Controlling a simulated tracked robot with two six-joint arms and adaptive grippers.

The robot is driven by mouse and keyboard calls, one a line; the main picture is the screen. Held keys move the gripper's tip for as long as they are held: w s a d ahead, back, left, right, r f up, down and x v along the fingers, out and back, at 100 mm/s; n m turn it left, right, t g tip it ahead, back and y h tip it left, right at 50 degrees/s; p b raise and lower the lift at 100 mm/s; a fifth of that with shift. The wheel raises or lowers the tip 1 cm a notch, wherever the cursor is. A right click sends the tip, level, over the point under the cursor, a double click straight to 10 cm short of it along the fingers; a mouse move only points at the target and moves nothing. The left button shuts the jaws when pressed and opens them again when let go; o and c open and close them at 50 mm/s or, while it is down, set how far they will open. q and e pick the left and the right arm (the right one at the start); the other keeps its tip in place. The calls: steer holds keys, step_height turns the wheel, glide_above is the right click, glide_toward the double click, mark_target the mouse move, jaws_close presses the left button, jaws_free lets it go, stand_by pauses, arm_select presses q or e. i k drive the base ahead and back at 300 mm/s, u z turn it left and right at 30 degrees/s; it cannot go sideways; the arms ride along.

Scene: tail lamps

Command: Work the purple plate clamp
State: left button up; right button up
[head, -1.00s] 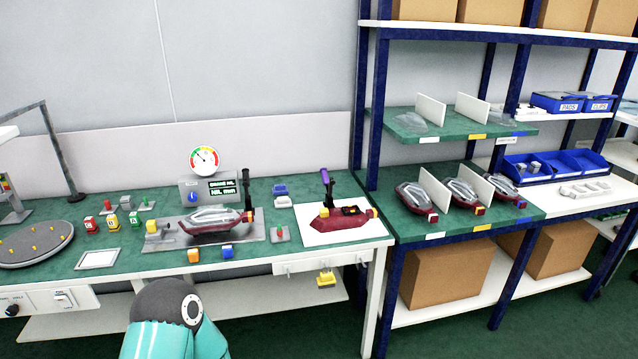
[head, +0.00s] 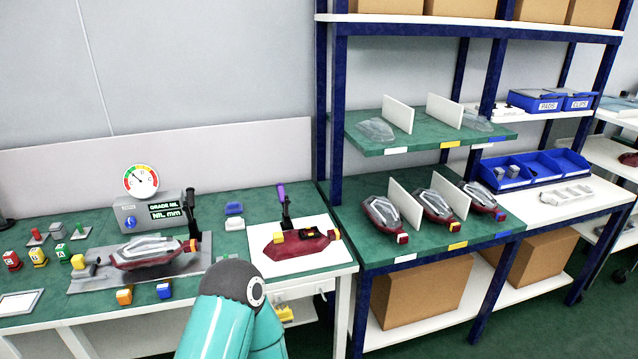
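The purple-handled clamp (head: 282,196) stands upright at the back of a white plate (head: 309,258) on the green bench. A dark red lamp housing (head: 298,245) lies on that plate, with a yellow block at its right end. A second clamp with a black handle (head: 193,215) stands on the grey plate to the left, beside a clear-topped lamp (head: 155,249). A teal and dark grey arm part of mine rises at the bottom centre, in front of the bench. Neither gripper shows in the head view.
A gauge (head: 141,180) and display box stand behind the grey plate. The blue-framed shelf (head: 328,120) to the right holds lamps (head: 381,213), blue bins (head: 535,168) and cardboard boxes.

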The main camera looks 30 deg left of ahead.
mark_target(280, 186)
steer(key=i, duration=0.9)
steer(key=u, duration=0.5)
